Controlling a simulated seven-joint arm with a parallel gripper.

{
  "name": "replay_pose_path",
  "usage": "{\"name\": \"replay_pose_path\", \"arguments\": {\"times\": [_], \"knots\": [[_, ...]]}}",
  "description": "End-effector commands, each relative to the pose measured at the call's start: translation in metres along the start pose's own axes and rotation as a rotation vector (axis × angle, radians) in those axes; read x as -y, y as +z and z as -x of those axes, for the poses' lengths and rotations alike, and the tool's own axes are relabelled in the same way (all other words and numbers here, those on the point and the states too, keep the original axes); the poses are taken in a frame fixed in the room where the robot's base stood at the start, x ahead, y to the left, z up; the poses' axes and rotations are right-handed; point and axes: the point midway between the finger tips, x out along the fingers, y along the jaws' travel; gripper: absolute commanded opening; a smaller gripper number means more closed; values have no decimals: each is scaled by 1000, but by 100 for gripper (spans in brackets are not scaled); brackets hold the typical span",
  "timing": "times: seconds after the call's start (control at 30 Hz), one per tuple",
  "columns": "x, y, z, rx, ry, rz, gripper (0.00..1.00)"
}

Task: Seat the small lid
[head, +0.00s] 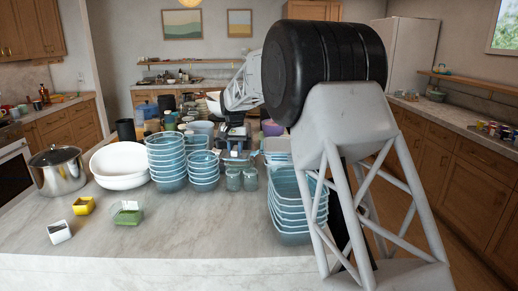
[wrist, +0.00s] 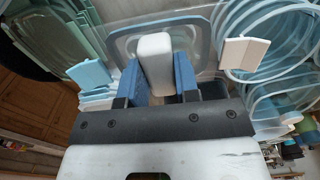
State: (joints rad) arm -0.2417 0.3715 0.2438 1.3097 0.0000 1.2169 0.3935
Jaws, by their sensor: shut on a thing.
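In the wrist view my gripper (wrist: 160,80) has its two blue fingers closed on an upright white block, which looks like the handle of the small lid (wrist: 122,42). The lid is a clear square with a blue rim, beyond the fingertips. In the head view my gripper (head: 237,148) is small and dark, low among the containers behind two small glass jars (head: 233,180). The lid cannot be told apart there. Whether the lid touches a container below is not clear.
Stacked blue tubs (head: 166,160) stand left of my gripper, and a taller stack of clear blue bins (head: 290,215) stands right. A white bowl (head: 120,160), steel pot (head: 58,170), yellow box (head: 83,205), white box (head: 60,231) and green container (head: 127,215) are farther left.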

Motion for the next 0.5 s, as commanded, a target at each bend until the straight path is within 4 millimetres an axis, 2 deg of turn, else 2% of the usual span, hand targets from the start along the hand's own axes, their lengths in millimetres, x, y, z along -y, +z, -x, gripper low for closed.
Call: {"name": "replay_pose_path", "arguments": {"times": [0.03, 0.1, 0.5], "knots": [[17, 5, 1, 0, 0, 12, 6], [39, 12, 2, -1, 0, 23, 6], [156, 65, -3, 0, 0, 73, 6]]}}
